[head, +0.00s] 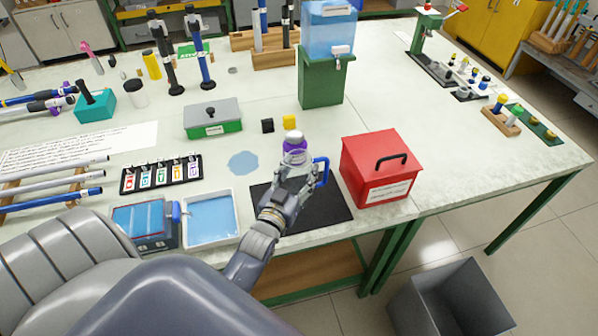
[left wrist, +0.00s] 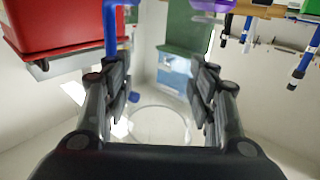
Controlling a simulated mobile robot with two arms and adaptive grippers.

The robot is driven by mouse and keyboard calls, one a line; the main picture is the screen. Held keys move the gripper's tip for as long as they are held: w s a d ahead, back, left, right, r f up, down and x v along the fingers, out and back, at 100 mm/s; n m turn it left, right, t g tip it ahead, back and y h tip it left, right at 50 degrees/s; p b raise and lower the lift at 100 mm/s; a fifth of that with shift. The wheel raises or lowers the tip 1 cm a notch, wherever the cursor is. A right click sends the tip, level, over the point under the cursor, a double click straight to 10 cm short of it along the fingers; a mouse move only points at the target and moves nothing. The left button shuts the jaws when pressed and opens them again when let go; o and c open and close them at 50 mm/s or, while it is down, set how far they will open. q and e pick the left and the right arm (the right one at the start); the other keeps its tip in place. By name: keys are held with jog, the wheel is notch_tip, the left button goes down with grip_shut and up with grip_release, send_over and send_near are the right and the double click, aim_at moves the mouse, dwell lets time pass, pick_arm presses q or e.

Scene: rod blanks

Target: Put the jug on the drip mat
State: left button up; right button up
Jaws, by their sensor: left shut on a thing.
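The jug is clear with a blue handle (head: 322,172), and its see-through body is hard to make out. My left gripper (head: 293,182) is shut on the jug, with the handle to the right of the fingers. The black drip mat (head: 325,212) lies at the table's front edge, beneath the gripper in the head view. I cannot tell whether the jug touches it. In the left wrist view the gripper (left wrist: 160,90) has its fingers on either side of the clear body, whose round outline (left wrist: 160,122) shows; the blue handle (left wrist: 110,30) is at upper left. My right gripper is not in view.
A red box (head: 378,170) stands close to the right of the mat. A purple-banded bottle (head: 294,149) is just behind the jug. A white tray (head: 211,217) is left of the mat. A green stand with a water tank (head: 328,30) is farther back.

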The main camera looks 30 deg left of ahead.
pick_arm(q)
jog(key=shift+f, duration=0.2)
jog(key=o, duration=1.1)
jog(key=shift+c, duration=0.2)
jog(key=shift+o, duration=0.9)
jog(key=shift+r, duration=0.15)
jog(key=s+d+b, duration=0.2)
jog(key=s, duration=0.9)
jog(key=shift+s+d, duration=0.15)
jog(key=shift+s, duration=0.25)
